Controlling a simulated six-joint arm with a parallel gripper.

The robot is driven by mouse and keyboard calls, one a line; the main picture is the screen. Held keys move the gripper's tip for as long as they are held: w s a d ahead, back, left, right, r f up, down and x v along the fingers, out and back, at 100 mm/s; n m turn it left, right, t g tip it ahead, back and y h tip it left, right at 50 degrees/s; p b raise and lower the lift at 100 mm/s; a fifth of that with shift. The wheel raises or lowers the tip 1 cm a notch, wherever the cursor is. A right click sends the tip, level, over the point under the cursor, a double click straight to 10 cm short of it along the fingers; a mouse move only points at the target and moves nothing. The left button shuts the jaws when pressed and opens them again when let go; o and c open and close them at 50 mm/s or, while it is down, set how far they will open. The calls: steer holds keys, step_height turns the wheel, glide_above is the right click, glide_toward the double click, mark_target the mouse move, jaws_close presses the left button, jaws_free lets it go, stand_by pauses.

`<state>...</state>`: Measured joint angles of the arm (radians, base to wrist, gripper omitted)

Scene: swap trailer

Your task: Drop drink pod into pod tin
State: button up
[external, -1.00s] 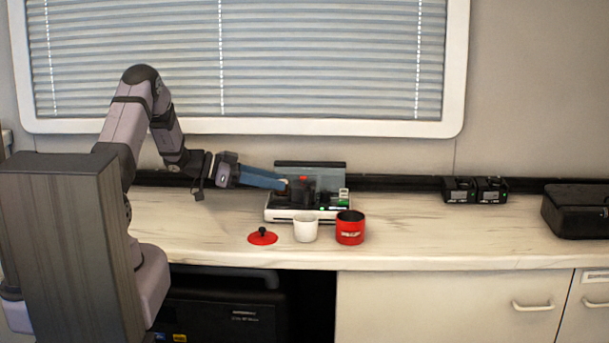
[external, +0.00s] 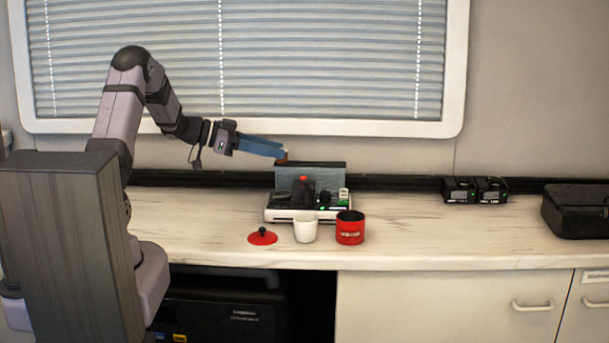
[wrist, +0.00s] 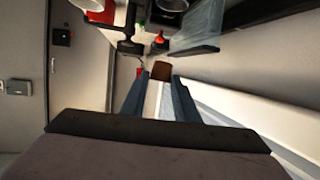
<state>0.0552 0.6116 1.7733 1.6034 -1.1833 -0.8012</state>
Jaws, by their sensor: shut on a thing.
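My gripper (external: 282,153) is shut on a small brown drink pod (external: 284,157), held in the air above the back left of the coffee machine (external: 300,214). The pod (wrist: 162,71) shows between the blue fingertips in the wrist view. A red tin (external: 350,229) with a dark open top, which looks like the pod tin, stands on the counter in front of the machine at the right. A red lid with a black knob (external: 262,237) lies on the counter to the left. A white cup (external: 305,230) stands between lid and tin.
A bluish clear panel (external: 325,178) stands up at the back of the machine. Two black battery chargers (external: 475,190) and a black case (external: 577,211) are on the right. The counter (external: 420,235) between tin and case is clear.

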steer(key=s+d+r+m+g+p, duration=0.2)
steer(key=s+d+r+g+p, duration=0.15)
steer(key=s+d, duration=0.65)
steer(key=s+d+r+m+g+p, duration=0.2)
steer(key=s+d+r+p, duration=0.15)
steer(key=s+d, duration=0.7)
steer(key=w+a+f+n+t, duration=0.1)
steer(key=w+f+n+t, duration=0.3)
steer(key=w+f+t, duration=0.1)
steer(key=shift+w, duration=0.9)
steer(key=shift+a+t, duration=0.1)
steer(key=shift+t, duration=0.15)
step_height(320, 180, down, 6)
steer(key=b, duration=0.5)
steer(key=shift+r, duration=0.1)
steer(key=o, duration=1.1)
